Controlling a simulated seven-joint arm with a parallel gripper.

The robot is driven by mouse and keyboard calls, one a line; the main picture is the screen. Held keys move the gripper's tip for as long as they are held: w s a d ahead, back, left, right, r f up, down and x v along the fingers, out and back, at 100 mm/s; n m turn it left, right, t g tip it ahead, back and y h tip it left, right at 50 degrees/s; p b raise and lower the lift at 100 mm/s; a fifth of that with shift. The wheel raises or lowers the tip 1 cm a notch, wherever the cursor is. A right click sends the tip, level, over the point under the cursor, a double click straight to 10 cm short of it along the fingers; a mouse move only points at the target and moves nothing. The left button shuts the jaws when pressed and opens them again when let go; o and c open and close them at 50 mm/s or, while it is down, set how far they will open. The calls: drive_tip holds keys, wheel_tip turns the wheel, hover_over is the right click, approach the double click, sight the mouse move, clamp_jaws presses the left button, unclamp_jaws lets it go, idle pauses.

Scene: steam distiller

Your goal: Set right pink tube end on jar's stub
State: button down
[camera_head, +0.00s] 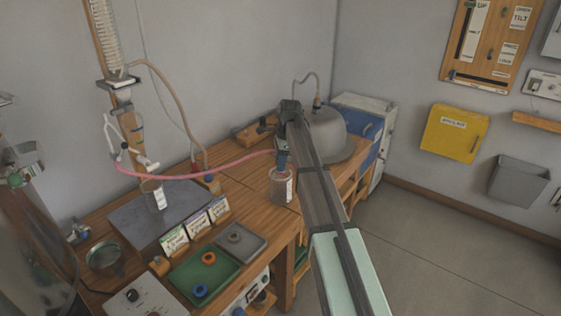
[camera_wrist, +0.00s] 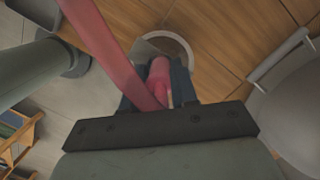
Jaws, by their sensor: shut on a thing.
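The pink tube (camera_head: 205,171) runs from the glassware on the left, sags across the bench and rises to my gripper (camera_head: 282,160). In the wrist view the tube (camera_wrist: 105,45) comes down from the upper left, and its right end is between the dark fingers of my gripper (camera_wrist: 160,75), which is shut on it. The jar (camera_head: 281,190), with a pale label, stands upright on the bench's front edge, just below my fingers. In the wrist view its round rim (camera_wrist: 176,36) shows beyond the fingers. The jar's stub is hidden, so I cannot tell whether the tube touches it.
A grey dome (camera_head: 330,136) stands just behind and right of my arm. A green tray (camera_head: 203,279), a grey tray (camera_head: 240,240) and several upright cards (camera_head: 196,226) lie to the left. Open floor (camera_head: 440,250) lies to the right.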

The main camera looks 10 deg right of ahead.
drive_tip(key=c, duration=0.8)
unclamp_jaws()
drive_tip(key=shift+r, duration=0.1)
drive_tip(key=shift+r, duration=3.4)
